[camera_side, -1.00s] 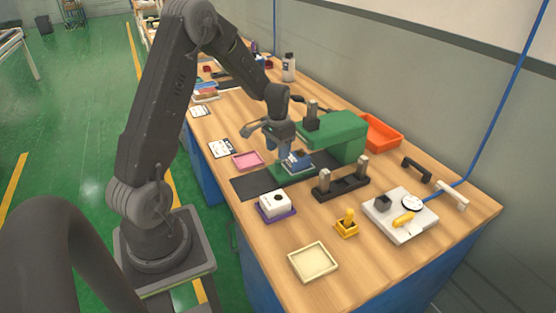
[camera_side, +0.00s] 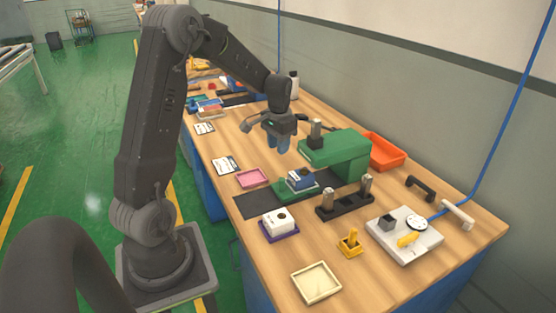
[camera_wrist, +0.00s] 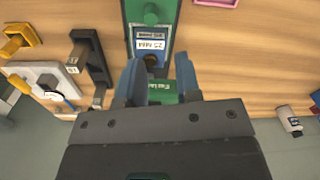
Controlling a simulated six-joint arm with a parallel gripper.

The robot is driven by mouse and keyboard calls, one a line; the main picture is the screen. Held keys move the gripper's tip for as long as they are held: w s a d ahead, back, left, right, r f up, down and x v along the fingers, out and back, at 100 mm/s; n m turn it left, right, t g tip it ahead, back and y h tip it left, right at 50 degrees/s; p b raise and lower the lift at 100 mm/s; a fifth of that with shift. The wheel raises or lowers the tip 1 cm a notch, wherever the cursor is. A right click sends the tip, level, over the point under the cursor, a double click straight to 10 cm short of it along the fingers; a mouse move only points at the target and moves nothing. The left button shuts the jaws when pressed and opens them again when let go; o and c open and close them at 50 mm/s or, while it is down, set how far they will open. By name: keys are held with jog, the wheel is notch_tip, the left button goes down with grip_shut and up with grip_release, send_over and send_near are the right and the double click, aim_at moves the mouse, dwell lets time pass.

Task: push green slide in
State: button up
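The green slide (camera_side: 281,189) lies on a dark mat in front of the green press (camera_side: 340,148). A blue block with a white label (camera_side: 300,179) rests on it. In the wrist view the green slide (camera_wrist: 138,12) runs to the top edge with a round green knob, and the labelled block (camera_wrist: 151,40) sits on it. My gripper (camera_side: 277,145) is above and behind the block, apart from it. In the wrist view my gripper (camera_wrist: 156,72) has its two blue fingers spread with nothing held between them. Part of the green press (camera_wrist: 163,90) shows behind and below the fingers.
A black stand with two metal posts (camera_side: 345,201) is right of the slide. A white box on a purple base (camera_side: 278,223) and a pink tray (camera_side: 252,178) are nearby. An orange bin (camera_side: 386,151) stands behind the press.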

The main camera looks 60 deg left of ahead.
aim_at(287, 188)
jog(key=s+a+f+n+y, duration=0.1)
jog(key=s+n, duration=0.1)
jog(key=s+a+f+n+t+y, duration=0.1)
jog(key=s+f+n, duration=0.1)
jog(key=s, duration=0.1)
jog(key=s+a+f+n+t+y, duration=0.1)
jog(key=s+n, duration=0.1)
jog(key=shift+s+f, duration=0.15)
jog(key=shift+f, duration=0.2)
grip_shut()
jog(key=s+d+f+n+t, duration=0.2)
jog(key=s+d+n+t, duration=0.2)
jog(key=s+d+n, duration=0.15)
jog(key=x, duration=0.6)
jog(key=w+x, duration=0.1)
jog(key=x, duration=0.3)
jog(key=shift+d+r, duration=0.25)
jog(key=shift+d, duration=0.1)
jog(key=w, duration=0.2)
jog(key=shift+w+d, duration=0.2)
jog(key=shift+w, duration=0.05)
jog(key=shift+w+d, duration=0.1)
jog(key=shift+w, duration=0.7)
jog(key=shift+w, duration=2.55)
